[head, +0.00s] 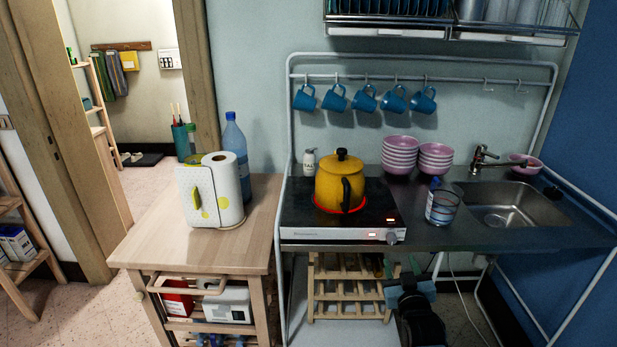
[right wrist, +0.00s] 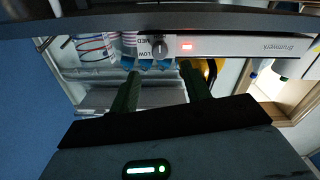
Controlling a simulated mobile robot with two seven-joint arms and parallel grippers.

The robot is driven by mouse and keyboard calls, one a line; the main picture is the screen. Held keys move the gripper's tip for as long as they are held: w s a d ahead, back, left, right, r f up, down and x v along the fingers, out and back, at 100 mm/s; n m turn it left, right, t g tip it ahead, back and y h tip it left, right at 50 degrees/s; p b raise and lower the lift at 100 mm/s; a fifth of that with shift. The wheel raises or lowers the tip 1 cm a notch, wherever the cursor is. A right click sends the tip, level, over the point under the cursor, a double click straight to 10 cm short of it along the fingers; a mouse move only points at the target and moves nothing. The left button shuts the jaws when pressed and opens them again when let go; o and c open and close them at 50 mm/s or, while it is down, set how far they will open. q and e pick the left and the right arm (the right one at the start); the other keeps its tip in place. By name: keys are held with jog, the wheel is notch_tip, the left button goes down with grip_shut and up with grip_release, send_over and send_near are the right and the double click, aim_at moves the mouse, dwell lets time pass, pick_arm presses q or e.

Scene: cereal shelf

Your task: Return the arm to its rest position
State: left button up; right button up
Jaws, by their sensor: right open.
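My right gripper (head: 404,270) is low at the front of the kitchen unit in the head view, below the counter edge and just right of the wooden rack. In the right wrist view its two fingers (right wrist: 161,85) stand apart with nothing between them. The right arm comes up from the bottom of the head view, and most of it is out of frame. My left arm and gripper do not show.
The steel counter (head: 460,238) is above my right gripper, with a hotplate (head: 340,234), yellow pot (head: 334,182) and striped glass (head: 442,206). A wooden rack (head: 346,290) stands left of the gripper. A wooden cart (head: 150,245) is further left, and boxes (head: 14,243) sit on a shelf at far left.

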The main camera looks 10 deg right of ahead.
jog(key=s+a+f+n+g+y, duration=0.1)
jog(key=s+a+f+g+y, duration=0.15)
jog(key=s+f, duration=0.4)
jog(key=s+a+f+n+g+y, duration=0.1)
jog(key=s+a+f, duration=0.2)
jog(key=s+f, duration=0.35)
jog(key=s+a+f+g+y, duration=0.1)
jog(key=s+a+f+g, duration=0.1)
jog(key=s, duration=0.9)
jog(key=s+a+f+g+y, duration=0.1)
jog(key=s+a+f, duration=0.4)
jog(key=s, duration=0.6)
jog(key=shift+s+a+g, duration=0.3)
jog(key=shift+a+g, duration=0.45)
jog(key=shift+a, duration=0.2)
